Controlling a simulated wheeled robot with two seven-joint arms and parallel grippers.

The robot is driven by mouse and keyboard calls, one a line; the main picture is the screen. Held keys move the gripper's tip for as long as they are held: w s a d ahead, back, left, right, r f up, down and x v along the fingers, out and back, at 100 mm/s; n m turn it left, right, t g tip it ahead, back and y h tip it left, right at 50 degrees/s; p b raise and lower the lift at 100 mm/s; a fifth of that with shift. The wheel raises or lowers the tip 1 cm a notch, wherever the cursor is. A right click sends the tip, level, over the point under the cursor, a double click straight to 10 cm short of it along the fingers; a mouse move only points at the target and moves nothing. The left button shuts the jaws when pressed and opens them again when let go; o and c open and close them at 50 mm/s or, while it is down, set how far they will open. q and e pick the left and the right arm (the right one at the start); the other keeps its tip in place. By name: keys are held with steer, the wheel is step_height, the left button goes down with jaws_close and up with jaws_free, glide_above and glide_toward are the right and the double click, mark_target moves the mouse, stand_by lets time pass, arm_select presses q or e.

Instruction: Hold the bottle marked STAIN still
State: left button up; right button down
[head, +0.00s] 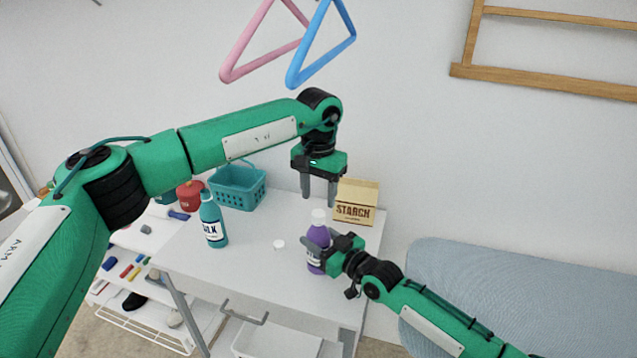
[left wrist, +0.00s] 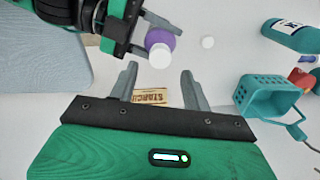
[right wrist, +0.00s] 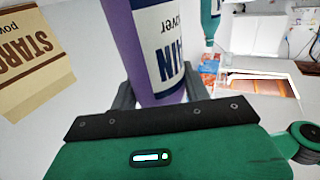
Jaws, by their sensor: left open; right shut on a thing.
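The purple bottle (head: 317,240) with a white cap stands upright on the white table. Its label shows only partly in the right wrist view (right wrist: 167,45), upside down, with letters ending "AIN". My right gripper (head: 322,256) is shut around the bottle's body, one finger on each side. The left wrist view shows the bottle's white cap (left wrist: 160,56) from above, between and beyond the fingertips. My left gripper (head: 319,202) is open and empty, pointing down above the bottle's cap, apart from it.
A STARCH box (head: 354,214) stands close behind the bottle. A small white cap (head: 279,244) lies to its left. A teal bottle (head: 212,226) and a teal basket (head: 238,188) stand further left. Pink and blue hangers (head: 322,45) hang above. A blue padded surface (head: 520,290) is at right.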

arm_select(q)
steer(key=n, duration=0.5)
steer(key=shift+r, duration=0.2)
steer(key=n, duration=0.4)
steer(key=shift+r, duration=0.15)
steer(key=n, duration=0.5)
steer(key=shift+r, duration=0.2)
steer(key=n, duration=0.4)
steer(key=shift+r+n, duration=0.2)
steer(key=shift+n, duration=0.1)
steer(key=n, duration=0.4)
steer(key=shift+r+n, duration=0.15)
steer(key=shift+n, duration=0.15)
steer(key=n, duration=0.4)
steer(key=shift+r+n, duration=0.15)
steer(key=shift+n, duration=0.15)
steer(key=n, duration=0.4)
steer(key=shift+r+n, duration=0.2)
steer(key=shift+n, duration=0.1)
steer(key=n, duration=0.6)
steer(key=shift+r, duration=0.25)
